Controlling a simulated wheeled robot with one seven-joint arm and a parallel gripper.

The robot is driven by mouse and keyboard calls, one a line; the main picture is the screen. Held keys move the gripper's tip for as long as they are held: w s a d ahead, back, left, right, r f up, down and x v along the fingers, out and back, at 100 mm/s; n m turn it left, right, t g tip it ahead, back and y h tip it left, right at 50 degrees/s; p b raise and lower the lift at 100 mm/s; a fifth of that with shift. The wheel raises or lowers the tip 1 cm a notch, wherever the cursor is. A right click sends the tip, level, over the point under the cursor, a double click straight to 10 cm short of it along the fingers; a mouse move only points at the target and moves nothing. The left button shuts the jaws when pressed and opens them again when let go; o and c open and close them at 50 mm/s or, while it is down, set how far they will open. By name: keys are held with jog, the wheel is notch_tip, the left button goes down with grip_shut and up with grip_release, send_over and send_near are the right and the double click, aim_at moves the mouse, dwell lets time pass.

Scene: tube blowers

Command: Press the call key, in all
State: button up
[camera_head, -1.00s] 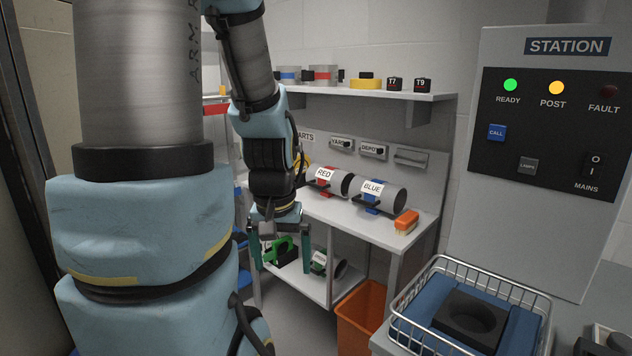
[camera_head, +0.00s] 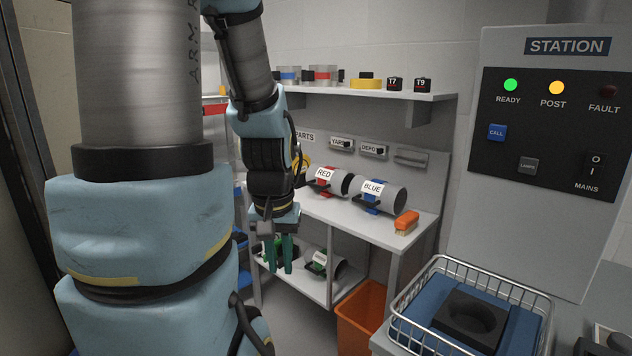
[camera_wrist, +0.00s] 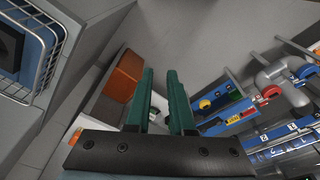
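The blue call key (camera_head: 497,132), marked CALL, is on the black panel of the grey station box (camera_head: 556,46) at the right of the head view. My gripper (camera_head: 281,268) hangs fingers down in front of the workbench, well left of the key and lower in the picture. Its two green fingers are close together, with a narrow gap between them. The wrist view shows the same gap between the fingertips (camera_wrist: 159,72), with nothing held. The key is not seen in the wrist view.
On the panel, READY (camera_head: 510,86) glows green, POST (camera_head: 557,88) glows amber, and FAULT (camera_head: 609,92) is dark. A LAMPS key (camera_head: 527,166) and MAINS switch (camera_head: 596,166) sit below. A wire basket (camera_head: 399,323) stands under the station; an orange bin (camera_head: 362,312) is beside it.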

grip_shut()
dwell(0.8)
